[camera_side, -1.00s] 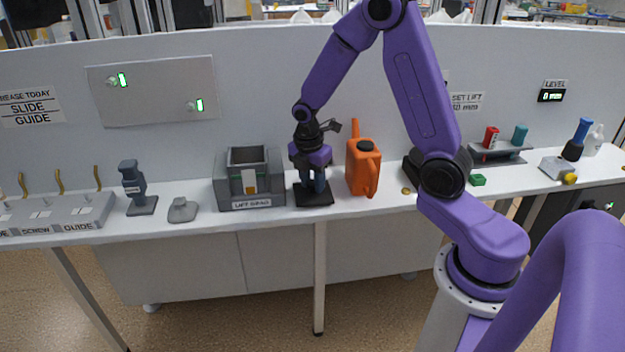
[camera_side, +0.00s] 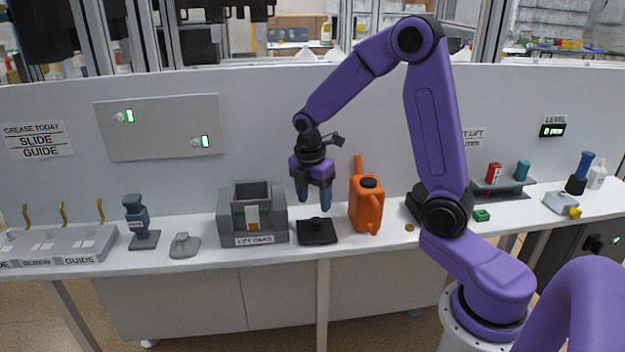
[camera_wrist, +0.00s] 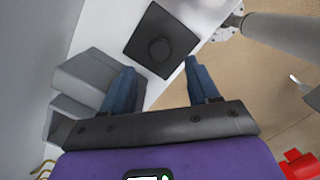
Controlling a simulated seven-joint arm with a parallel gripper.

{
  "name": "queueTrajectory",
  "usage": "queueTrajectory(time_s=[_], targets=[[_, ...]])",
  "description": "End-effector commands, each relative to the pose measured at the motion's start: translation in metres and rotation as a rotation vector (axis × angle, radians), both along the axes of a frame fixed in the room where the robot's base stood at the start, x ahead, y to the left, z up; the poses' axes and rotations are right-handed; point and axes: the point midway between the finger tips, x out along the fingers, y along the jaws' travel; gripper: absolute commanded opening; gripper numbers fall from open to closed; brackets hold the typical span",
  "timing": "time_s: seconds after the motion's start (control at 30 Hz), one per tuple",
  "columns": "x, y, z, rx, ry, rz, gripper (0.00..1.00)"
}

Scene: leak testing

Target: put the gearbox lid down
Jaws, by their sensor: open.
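The gearbox lid (camera_side: 330,235) is a flat black square plate with a small round knob on top. It lies flat on the white bench, between the grey box labelled LIFT GEAR (camera_side: 276,222) and an orange can. The box is open at the top, with the lid beside it. My gripper (camera_side: 314,204) is open and empty, pointing down above the lid and clear of its knob. In the wrist view the lid (camera_wrist: 140,40) lies beyond my spread blue fingers (camera_wrist: 160,70), with nothing between them.
The orange can (camera_side: 366,207) stands close to the right of the lid. Left of the box are a grey low part (camera_side: 184,246) and a dark blue upright tool (camera_side: 137,222). The bench's front edge is near the lid. A white panel rises behind.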

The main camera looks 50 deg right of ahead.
Motion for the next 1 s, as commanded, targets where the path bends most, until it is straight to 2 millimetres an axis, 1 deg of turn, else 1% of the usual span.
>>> queueTrajectory(time_s=[0.03, 0.1, 0.23, 0.3, 0.43, 0.57, 0.67, 0.77, 0.87, 1.0], targets=[[0.002, 0.001, 0.011, 0.000, -0.007, 0.001, 0.60], [0.001, 0.003, 0.024, 0.000, -0.006, 0.002, 0.60], [0.001, 0.005, 0.042, 0.000, -0.003, 0.000, 0.60], [0.001, 0.006, 0.049, 0.000, -0.002, 0.000, 0.60], [0.000, 0.008, 0.056, 0.001, -0.001, -0.001, 0.60], [-0.008, 0.021, 0.058, 0.007, -0.009, -0.015, 0.60], [-0.021, 0.039, 0.059, 0.017, -0.021, -0.045, 0.60], [-0.040, 0.061, 0.060, 0.033, -0.037, -0.088, 0.60], [-0.062, 0.079, 0.060, 0.049, -0.048, -0.133, 0.60], [-0.097, 0.100, 0.060, 0.073, -0.057, -0.196, 0.60]])
